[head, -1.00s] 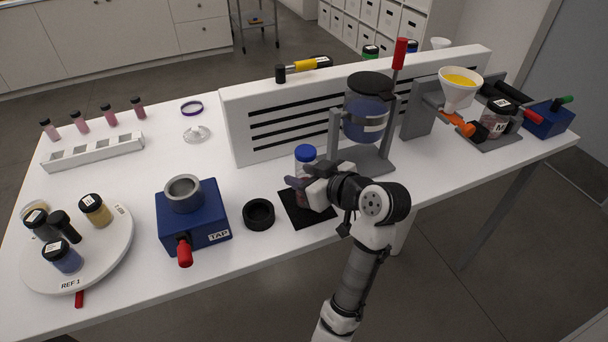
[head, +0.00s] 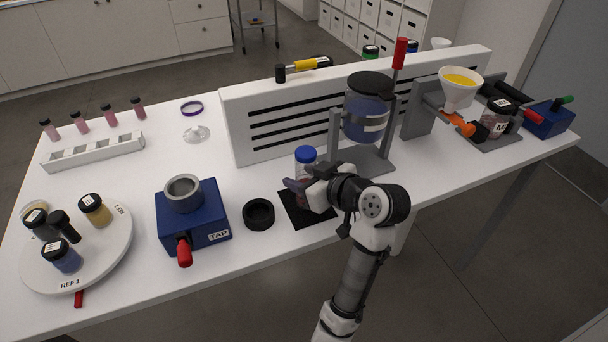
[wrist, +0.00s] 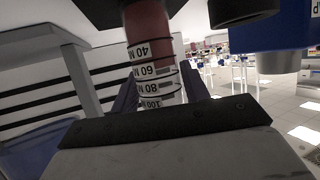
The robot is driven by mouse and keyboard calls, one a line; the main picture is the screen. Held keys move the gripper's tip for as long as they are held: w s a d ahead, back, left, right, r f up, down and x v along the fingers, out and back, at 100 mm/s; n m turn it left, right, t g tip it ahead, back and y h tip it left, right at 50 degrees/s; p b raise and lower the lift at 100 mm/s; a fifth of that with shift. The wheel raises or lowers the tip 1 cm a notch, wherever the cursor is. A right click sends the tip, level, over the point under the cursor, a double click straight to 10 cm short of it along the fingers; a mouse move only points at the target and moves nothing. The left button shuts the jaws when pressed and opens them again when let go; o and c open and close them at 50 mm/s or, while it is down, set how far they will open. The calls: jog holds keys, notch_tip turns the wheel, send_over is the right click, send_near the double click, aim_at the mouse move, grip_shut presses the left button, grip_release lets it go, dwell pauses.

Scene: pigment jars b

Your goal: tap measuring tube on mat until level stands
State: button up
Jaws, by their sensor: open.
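The measuring tube (head: 305,160) has a blue cap and stands upright over the black mat (head: 291,208) in the head view. The wrist view is upside down and shows the tube (wrist: 152,62) close up, with its printed scale and dark red contents at the mat end. Whether the contents' surface is level cannot be told. My gripper (head: 303,187) is open, with its fingers low around the tube. In the wrist view my gripper (wrist: 160,92) has a finger on each side of it. The fingers hide the tube's lower part in the head view.
A black ring (head: 258,214) and a blue TAP block (head: 193,232) with a red handle lie left of the mat. A grey stand (head: 362,160) with a blue jar is close behind on the right. A slotted white panel (head: 240,130) stands behind.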

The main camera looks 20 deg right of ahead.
jog(key=c, duration=0.7)
jog(key=shift+r+p, duration=0.65)
jog(key=shift+p, duration=0.05)
jog(key=shift+c, duration=0.5)
jog(key=o, duration=0.8)
jog(key=shift+f, duration=0.1)
jog(key=shift+f+b, duration=0.6)
jog(key=shift+f, duration=0.05)
jog(key=shift+r, duration=0.1)
jog(key=c, duration=0.9)
jog(key=shift+r+p, duration=0.6)
